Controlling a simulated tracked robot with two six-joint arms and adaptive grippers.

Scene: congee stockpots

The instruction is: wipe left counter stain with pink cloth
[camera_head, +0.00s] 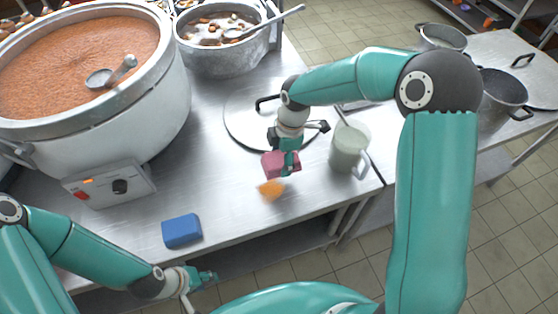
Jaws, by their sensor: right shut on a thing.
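The pink cloth (273,165) is a small folded block over the steel counter (225,180). My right gripper (288,168) is shut on it. An orange stain (271,189) lies on the counter just in front of the cloth, near the front edge. The cloth is close behind the stain; I cannot tell whether it touches the counter. My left gripper (207,277) is low in front of the counter, away from the cloth and the stain; I cannot tell whether it is open or shut.
A blue sponge-like block (182,231) lies on the counter to the left. A large congee pot (130,90) and a smaller pot (228,55) stand behind. A round lid (240,123) lies behind the cloth. A pale green jug (349,148) stands close to the right.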

